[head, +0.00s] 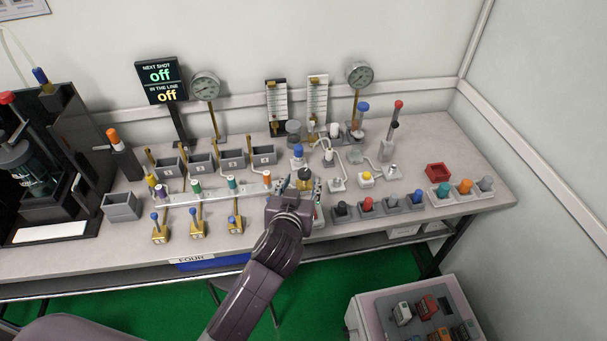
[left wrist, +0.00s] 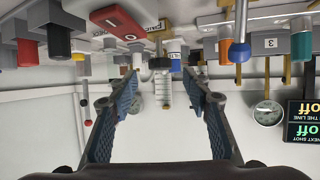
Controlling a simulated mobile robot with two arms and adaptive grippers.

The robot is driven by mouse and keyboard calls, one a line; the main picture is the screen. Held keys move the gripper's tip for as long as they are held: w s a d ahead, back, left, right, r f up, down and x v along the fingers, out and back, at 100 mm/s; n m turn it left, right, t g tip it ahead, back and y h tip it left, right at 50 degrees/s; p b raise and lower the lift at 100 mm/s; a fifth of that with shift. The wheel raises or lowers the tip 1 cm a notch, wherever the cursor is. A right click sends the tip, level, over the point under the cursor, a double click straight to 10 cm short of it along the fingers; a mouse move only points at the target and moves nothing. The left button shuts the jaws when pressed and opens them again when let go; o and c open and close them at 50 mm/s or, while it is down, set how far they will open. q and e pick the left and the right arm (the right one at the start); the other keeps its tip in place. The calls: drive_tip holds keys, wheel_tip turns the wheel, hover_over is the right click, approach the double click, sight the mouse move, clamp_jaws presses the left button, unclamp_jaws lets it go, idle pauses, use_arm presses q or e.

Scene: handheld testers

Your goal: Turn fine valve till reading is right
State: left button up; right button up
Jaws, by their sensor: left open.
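My left gripper (head: 303,186) is open at the front middle of the bench. A small valve-like piece with a brass and dark top (head: 305,175) is at its fingertips. In the left wrist view, which looks upside down, a clear ribbed piece with a dark and brass collar (left wrist: 163,85) shows between the spread fingers (left wrist: 160,88), with a gap on both sides. I cannot tell whether this is the fine valve. Two round gauges, left (head: 205,86) and right (head: 359,75), stand behind; their needles are too small to read. The display (head: 161,80) shows "off" on both lines. My right gripper is not in view.
Two flow scales (head: 277,105) stand at the back. Colour-topped plungers on a white rail (head: 215,190) and brass blue-knobbed valves (head: 197,223) are left of the gripper. Knobbed blocks (head: 367,206) are close on its right. A red tray (head: 438,172) sits at the right.

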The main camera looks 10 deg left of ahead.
sight(304, 175)
use_arm(q)
drive_tip(key=x, duration=0.3)
drive_tip(key=shift+w+f, duration=0.2)
drive_tip(key=shift+w, duration=0.1)
drive_tip(key=shift+w+f, duration=0.15)
drive_tip(key=shift+w, duration=0.15)
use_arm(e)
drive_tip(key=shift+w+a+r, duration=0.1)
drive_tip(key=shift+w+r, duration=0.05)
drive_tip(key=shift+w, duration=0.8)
